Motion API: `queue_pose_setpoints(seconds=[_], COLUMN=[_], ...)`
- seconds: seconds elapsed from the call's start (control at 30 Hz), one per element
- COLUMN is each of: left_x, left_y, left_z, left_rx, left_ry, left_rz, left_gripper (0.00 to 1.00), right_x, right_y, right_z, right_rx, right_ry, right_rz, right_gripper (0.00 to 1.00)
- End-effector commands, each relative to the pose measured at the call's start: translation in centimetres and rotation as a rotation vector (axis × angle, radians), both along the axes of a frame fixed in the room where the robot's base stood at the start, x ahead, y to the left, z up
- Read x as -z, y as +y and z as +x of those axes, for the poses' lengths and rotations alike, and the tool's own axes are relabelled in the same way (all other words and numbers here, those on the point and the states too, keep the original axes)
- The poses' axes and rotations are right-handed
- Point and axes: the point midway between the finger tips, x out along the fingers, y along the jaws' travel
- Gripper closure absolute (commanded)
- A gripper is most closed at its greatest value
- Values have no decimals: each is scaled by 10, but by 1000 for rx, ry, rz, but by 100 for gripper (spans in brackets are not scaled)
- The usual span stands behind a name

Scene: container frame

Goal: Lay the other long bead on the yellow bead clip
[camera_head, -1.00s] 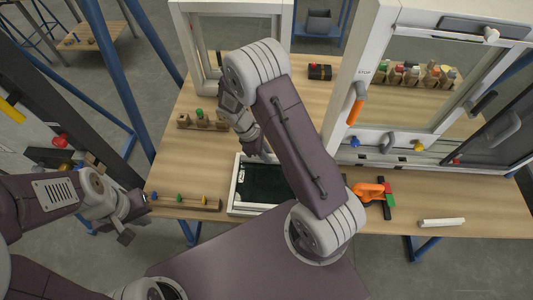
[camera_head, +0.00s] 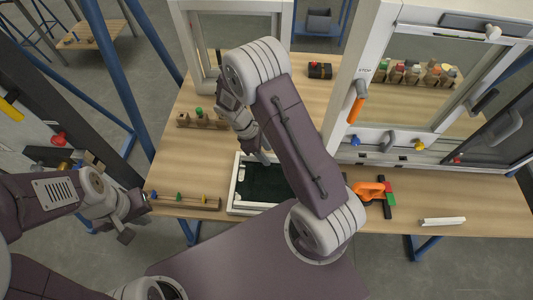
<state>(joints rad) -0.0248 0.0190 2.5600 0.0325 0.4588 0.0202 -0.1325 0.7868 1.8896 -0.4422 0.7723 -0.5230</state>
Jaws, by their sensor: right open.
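A wooden rail (camera_head: 168,203) at the table's front left edge carries small clips, among them a yellow clip (camera_head: 203,199). Nothing visibly lies on the yellow clip. A white frame (camera_head: 236,198) around a dark green panel lies to its right; white strips show along its edges, but I cannot tell whether one is a loose long bead. My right gripper (camera_head: 262,155) is open over the frame's back edge, partly hidden by its own arm. My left gripper (camera_head: 132,222) hangs left of the rail, off the table's edge; its jaws are unclear.
A white bar (camera_head: 442,222) lies at the front right. An orange-handled tool (camera_head: 370,191) lies left of it. A large white window frame (camera_head: 352,90) rises at the right. The left-middle tabletop is clear.

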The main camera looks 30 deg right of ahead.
Motion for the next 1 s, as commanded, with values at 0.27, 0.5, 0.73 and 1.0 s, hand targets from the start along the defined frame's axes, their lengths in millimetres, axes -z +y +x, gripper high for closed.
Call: queue_pose_setpoints(seconds=[0.27, 0.5, 0.73, 1.0], left_x=[-1, -1, -1, -1], left_y=[0, 0, 0, 0], left_z=[0, 0, 0, 0], left_rx=[0, 0, 0, 0], left_ry=[0, 0, 0, 0], left_rz=[0, 0, 0, 0], left_gripper=[100, 100, 100, 100], right_x=[-56, -74, -74, -76], right_y=[20, 26, 26, 24], right_z=[13, 16, 16, 17], right_rx=[-1, -1, -1, 8], right_ry=[-5, 0, 1, -6], right_rz=[3, 1, 2, 2], right_gripper=[55, 55, 55, 55])
